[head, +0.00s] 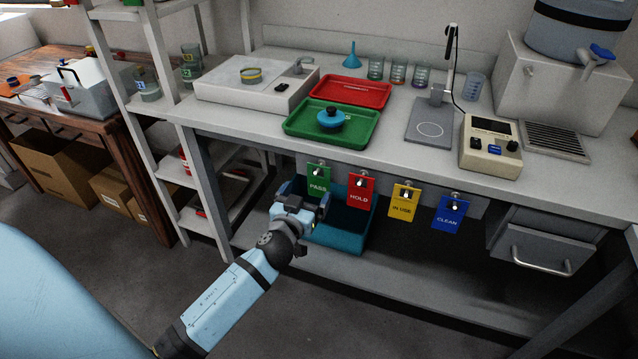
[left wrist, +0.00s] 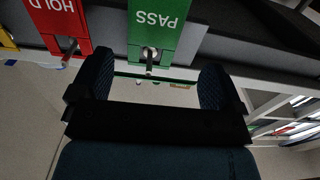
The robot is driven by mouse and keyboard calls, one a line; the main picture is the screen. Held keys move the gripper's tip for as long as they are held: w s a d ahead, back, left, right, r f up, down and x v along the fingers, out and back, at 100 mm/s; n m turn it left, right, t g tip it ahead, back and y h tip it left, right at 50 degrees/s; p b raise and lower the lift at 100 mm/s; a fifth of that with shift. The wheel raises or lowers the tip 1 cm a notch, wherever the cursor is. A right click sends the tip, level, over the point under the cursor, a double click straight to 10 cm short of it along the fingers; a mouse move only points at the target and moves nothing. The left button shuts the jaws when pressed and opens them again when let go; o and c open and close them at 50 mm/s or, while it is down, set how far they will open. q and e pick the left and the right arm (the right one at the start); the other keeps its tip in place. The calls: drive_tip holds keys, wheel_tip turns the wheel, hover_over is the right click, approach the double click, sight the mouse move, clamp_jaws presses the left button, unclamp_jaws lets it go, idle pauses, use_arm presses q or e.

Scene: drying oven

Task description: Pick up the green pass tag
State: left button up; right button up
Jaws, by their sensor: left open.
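The green PASS tag (head: 318,182) hangs from a hook under the front edge of the bench, leftmost in a row of tags. In the left wrist view the green tag (left wrist: 158,30) appears upside down, straight ahead and between the finger directions. My left gripper (head: 303,203) is just in front of and below the green tag. In the left wrist view its two padded fingers (left wrist: 157,85) are apart with nothing between them. Whether a finger touches the tag cannot be told. My right gripper is in neither view.
The red HOLD tag (head: 360,192) hangs close to the right, then the yellow IN USE tag (head: 405,201) and blue CLEAN tag (head: 450,215). A teal bin (head: 345,238) sits below. The bench (head: 225,125) overhangs, with a drawer (head: 540,245) at right.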

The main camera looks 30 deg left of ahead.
sight(318, 179)
use_arm(q)
drive_tip(key=x, duration=0.3)
drive_tip(key=d+x, duration=0.1)
drive_tip(key=x, duration=0.1)
drive_tip(key=shift+w+a+r, duration=0.15)
drive_tip(key=shift+w, duration=0.25)
drive_tip(key=shift+c, duration=0.4)
drive_tip(key=c, duration=0.9)
